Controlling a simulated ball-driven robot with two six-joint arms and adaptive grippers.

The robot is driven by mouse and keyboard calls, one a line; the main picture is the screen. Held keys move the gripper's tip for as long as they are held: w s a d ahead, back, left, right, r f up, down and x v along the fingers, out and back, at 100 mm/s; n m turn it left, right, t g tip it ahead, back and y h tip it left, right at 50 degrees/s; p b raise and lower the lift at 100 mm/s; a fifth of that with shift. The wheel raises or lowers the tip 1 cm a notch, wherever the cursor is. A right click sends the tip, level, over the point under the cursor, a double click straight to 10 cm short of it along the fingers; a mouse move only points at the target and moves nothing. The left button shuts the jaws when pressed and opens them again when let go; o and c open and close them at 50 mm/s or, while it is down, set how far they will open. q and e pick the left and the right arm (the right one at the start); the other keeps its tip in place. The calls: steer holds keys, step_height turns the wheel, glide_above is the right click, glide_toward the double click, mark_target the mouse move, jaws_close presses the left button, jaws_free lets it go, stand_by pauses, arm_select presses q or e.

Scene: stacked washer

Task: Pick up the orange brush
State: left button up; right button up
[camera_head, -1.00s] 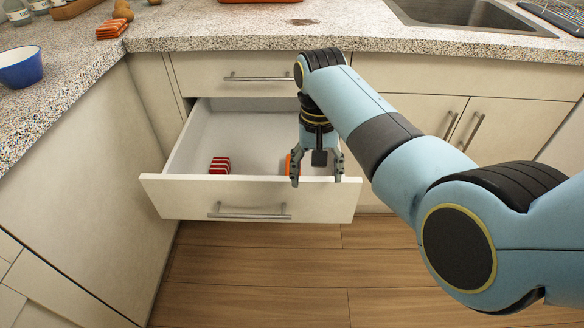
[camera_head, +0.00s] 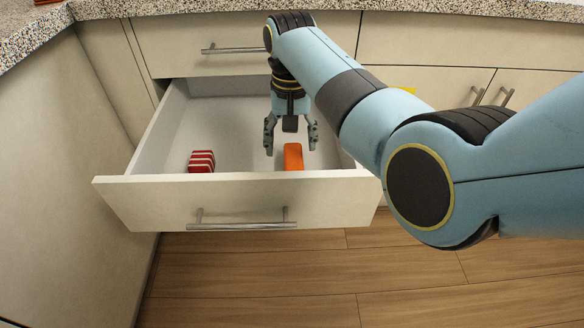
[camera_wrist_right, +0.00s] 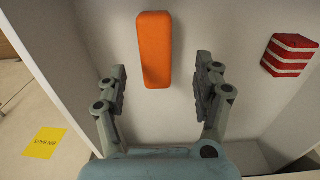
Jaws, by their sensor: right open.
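The orange brush (camera_head: 293,157) lies in the open drawer (camera_head: 240,200), near the drawer's front wall and right of its middle. In the right wrist view the brush (camera_wrist_right: 155,50) shows as a long orange block on the drawer floor, ahead of and between the two fingers. My right gripper (camera_head: 290,145) points down over the drawer, open and empty, with its fingers apart on either side of the brush in the picture. In the right wrist view the right gripper (camera_wrist_right: 161,88) has nothing between its pads. My left gripper is not in view.
A red and white striped block (camera_head: 202,161) lies in the drawer left of the brush; it also shows in the right wrist view (camera_wrist_right: 290,55). The drawer's walls enclose the gripper's space. A closed drawer (camera_head: 235,47) and the speckled counter (camera_head: 180,8) are above. A yellow note (camera_wrist_right: 46,143) shows outside.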

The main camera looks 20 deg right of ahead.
mark_target(294, 158)
step_height(294, 158, down, 3)
steer(key=shift+d+r+b, duration=0.1)
steer(key=shift+b, duration=0.25)
steer(key=f+b, duration=0.1)
steer(key=f, duration=0.2)
steer(key=f+b, duration=0.1)
steer(key=shift+w+d+f+b, duration=0.2)
steer(key=shift+d+f+b, duration=0.1)
steer(key=shift+f, duration=0.25)
steer(key=shift+r, duration=0.15)
steer(key=c, duration=0.8)
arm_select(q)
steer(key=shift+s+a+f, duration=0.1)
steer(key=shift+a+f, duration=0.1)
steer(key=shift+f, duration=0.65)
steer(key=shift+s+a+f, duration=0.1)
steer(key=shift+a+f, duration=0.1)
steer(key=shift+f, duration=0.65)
arm_select(e)
steer(key=c, duration=0.5)
